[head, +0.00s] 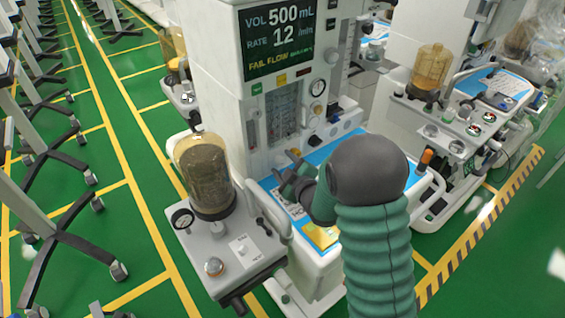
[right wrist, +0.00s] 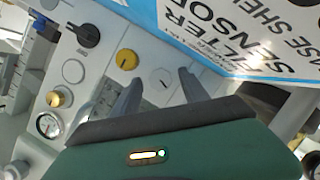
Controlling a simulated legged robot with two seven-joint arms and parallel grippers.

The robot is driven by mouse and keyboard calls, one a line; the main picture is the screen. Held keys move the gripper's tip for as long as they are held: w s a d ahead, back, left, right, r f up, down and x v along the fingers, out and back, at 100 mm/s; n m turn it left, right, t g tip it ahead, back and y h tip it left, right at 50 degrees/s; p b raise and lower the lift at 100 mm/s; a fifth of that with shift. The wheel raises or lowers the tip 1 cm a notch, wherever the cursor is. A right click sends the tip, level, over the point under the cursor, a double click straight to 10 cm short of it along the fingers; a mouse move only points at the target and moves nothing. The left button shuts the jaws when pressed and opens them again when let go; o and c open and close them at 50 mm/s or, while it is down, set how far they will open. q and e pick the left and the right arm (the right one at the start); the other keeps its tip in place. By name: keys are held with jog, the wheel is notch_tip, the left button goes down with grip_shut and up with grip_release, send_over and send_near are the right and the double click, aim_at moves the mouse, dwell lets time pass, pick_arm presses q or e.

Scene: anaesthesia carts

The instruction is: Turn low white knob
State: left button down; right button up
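My right gripper (head: 284,163) reaches toward the lower front of the anaesthesia machine (head: 215,75), over its blue-edged work surface. In the right wrist view my right gripper (right wrist: 159,77) is open, its two grey fingers apart with nothing held. A pale white round knob (right wrist: 163,77) with a short dark mark shows on the panel between the fingertips. I cannot tell whether the fingers touch it. A yellow knob (right wrist: 127,59) and a black knob (right wrist: 85,35) sit to its left. I cannot make out the white knob in the head view. My left gripper is not in view.
A blue-and-white printed sheet (right wrist: 240,40) lies close to the fingers. A brass knob (right wrist: 58,97) and a gauge (right wrist: 48,124) are farther left. An amber canister (head: 205,175) stands left of my arm. Another cart (head: 450,120) stands at right.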

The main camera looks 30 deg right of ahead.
jog(key=shift+a, duration=0.25)
jog(key=shift+c, duration=1.2)
jog(key=shift+w, duration=0.1)
jog(key=shift+c, duration=2.4)
jog(key=shift+d+f, duration=0.2)
jog(key=shift+d, duration=0.1)
grip_shut()
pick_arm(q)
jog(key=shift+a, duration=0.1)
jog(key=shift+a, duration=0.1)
pick_arm(e)
jog(key=shift+a, duration=0.1)
